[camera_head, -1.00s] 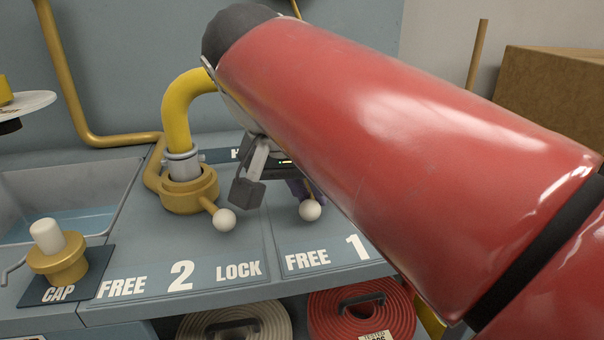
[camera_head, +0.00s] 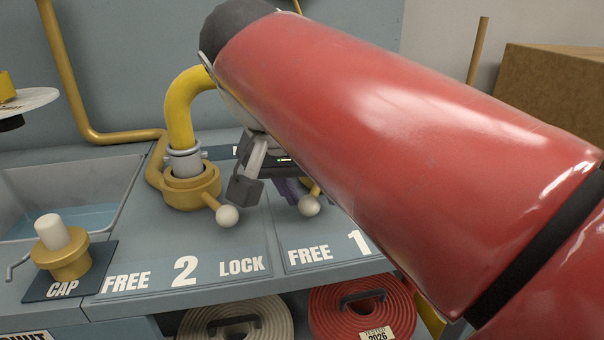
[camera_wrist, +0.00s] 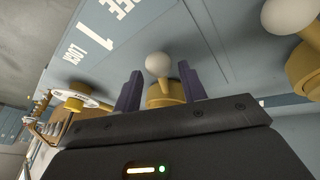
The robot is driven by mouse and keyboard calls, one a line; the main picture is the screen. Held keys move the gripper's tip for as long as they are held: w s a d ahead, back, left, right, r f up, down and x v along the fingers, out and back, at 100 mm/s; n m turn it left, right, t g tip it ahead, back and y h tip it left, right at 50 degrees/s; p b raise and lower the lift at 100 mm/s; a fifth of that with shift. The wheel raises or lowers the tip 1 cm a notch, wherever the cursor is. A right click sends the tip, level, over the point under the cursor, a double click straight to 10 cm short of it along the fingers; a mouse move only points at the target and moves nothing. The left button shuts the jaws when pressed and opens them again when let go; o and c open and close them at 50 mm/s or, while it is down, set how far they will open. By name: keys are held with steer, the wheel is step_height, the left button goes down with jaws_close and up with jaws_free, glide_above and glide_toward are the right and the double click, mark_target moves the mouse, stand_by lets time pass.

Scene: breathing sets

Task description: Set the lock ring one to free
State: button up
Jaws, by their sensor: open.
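The lock ring one, brass with a white ball knob (camera_head: 309,205), is mostly hidden behind my arm in the head view. Its knob stands above the FREE end of label 1 (camera_head: 307,255); the label's LOCK end is covered there. In the wrist view the knob (camera_wrist: 158,63) and brass lever show between the two purple fingers of my gripper (camera_wrist: 160,88). The fingers are open, one each side of the lever, with gaps visible. In the head view my gripper (camera_head: 288,192) is partly hidden by my red arm; purple shows just left of the knob.
Ring two (camera_head: 190,187) stands left around a yellow pipe, its knob (camera_head: 228,215) toward LOCK; it is near my gripper. A brass cap (camera_head: 62,250) and a basin (camera_head: 70,195) are farther left. Coiled hoses (camera_head: 362,308) lie under the counter.

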steer(key=p+v, duration=0.1)
steer(key=v, duration=0.6)
steer(key=shift+r, duration=0.2)
steer(key=shift+s+a, duration=0.1)
steer(key=shift+s, duration=0.05)
